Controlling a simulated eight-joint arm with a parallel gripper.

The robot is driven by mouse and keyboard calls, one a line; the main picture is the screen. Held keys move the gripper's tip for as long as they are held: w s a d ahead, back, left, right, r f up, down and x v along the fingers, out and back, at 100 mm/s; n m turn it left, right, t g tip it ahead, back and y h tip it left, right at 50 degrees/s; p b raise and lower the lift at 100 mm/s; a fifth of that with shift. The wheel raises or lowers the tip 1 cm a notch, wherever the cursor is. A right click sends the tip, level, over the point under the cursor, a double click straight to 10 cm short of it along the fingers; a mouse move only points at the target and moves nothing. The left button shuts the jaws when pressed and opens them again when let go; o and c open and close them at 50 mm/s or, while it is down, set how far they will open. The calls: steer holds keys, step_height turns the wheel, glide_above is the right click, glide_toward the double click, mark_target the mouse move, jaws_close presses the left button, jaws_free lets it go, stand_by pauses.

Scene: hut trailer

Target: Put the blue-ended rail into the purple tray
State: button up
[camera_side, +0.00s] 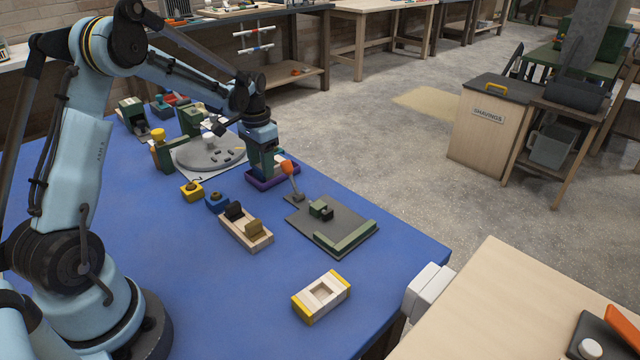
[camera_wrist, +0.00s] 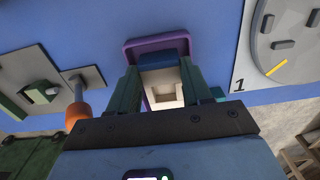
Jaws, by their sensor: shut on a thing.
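My gripper (camera_side: 265,167) is low over the purple tray (camera_side: 259,184), at the right side of the blue table. In the wrist view my gripper (camera_wrist: 160,75) is shut on the blue-ended rail (camera_wrist: 165,88), a pale piece with a recess and a blue end toward the top of the picture. The purple tray (camera_wrist: 132,48) shows around that blue end, beneath or around the rail. I cannot tell whether the rail touches the tray floor. In the side view my fingers hide the rail.
A yellow-ended rail (camera_side: 321,297) lies near the front. A grey plate (camera_side: 345,223) with green parts and an orange-handled lever (camera_side: 288,168) stand close right of the tray. A grey disc (camera_side: 208,155) lies left. A wooden holder (camera_side: 247,231) and small blocks stand in front.

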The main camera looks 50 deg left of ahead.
steer(key=o, duration=1)
steer(key=shift+r, duration=0.1)
step_height(320, 180, up, 12)
steer(key=shift+f, duration=0.1)
steer(key=s+d+r+t, duration=0.2)
steer(key=s+d, duration=0.1)
steer(key=d, duration=0.3)
steer(key=s+d+r+t, duration=0.1)
steer(key=s+d+t, duration=0.15)
steer(key=d, duration=0.35)
steer(key=s+d+f+t, duration=0.1)
steer(key=s+d, duration=0.1)
steer(key=s+d+f, duration=0.1)
steer(key=s+d, duration=0.2)
steer(key=s+d+f+t, duration=0.1)
steer(key=s+d, duration=0.1)
steer(key=d, duration=0.1)
steer(key=shift+s+f+t, duration=0.25)
steer(key=shift+f+t, duration=0.1)
